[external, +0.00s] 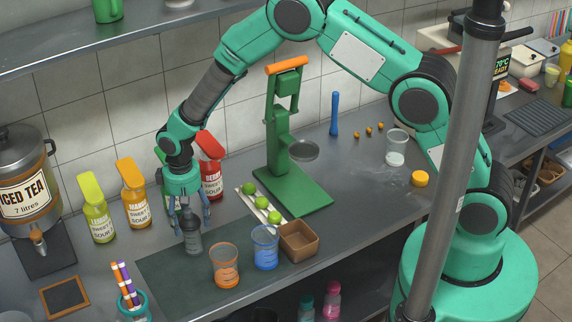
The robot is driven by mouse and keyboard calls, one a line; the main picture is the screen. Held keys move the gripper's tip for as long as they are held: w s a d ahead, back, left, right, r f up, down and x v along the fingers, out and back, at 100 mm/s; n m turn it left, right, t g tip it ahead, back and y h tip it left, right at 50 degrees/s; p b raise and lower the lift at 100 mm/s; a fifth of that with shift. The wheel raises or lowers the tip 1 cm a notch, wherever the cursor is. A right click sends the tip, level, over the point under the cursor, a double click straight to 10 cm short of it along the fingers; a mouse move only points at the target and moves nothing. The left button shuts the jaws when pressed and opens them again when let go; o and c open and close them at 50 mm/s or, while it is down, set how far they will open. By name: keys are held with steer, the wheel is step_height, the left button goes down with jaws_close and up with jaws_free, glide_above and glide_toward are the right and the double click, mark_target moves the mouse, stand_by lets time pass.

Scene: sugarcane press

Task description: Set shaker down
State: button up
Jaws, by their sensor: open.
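A dark grey shaker (192,241) stands upright at the back left part of the dark green mat (165,275). My gripper (190,217) points down right over it. Its two fingers are apart, one on each side of the shaker's narrow top. I cannot tell whether a finger touches it. The shaker's base appears to rest on the mat.
An orange cup (225,266) and a blue cup (265,249) stand to the right on the mat. A brown box (298,242), limes on a white tray (262,204) and a green press (290,185) are beyond. Sour bottles (98,212) stand left and behind.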

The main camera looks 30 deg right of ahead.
step_height(320, 180, up, 9)
steer(key=shift+f, duration=0.15)
stand_by(1.0)
steer(key=s+d+r+m+t, duration=0.1)
steer(key=s+d+r, duration=0.2)
steer(key=d+r, duration=1)
steer(key=s+d+r+m+t, duration=0.1)
steer(key=s+d+r, duration=0.1)
steer(key=d+r, duration=1.05)
steer(key=s+d+r+m+t, duration=0.1)
steer(key=s+d+r+t, duration=0.1)
steer(key=s+d+r, duration=0.9)
steer(key=s+d, duration=0.3)
steer(key=s, duration=0.4)
steer(key=s+d+r+m+t, duration=0.1)
steer(key=s+d, duration=0.2)
steer(key=s, duration=0.4)
steer(key=shift+s+d+t, duration=0.25)
steer(key=shift+s+t, duration=0.05)
steer(key=shift+s, duration=0.05)
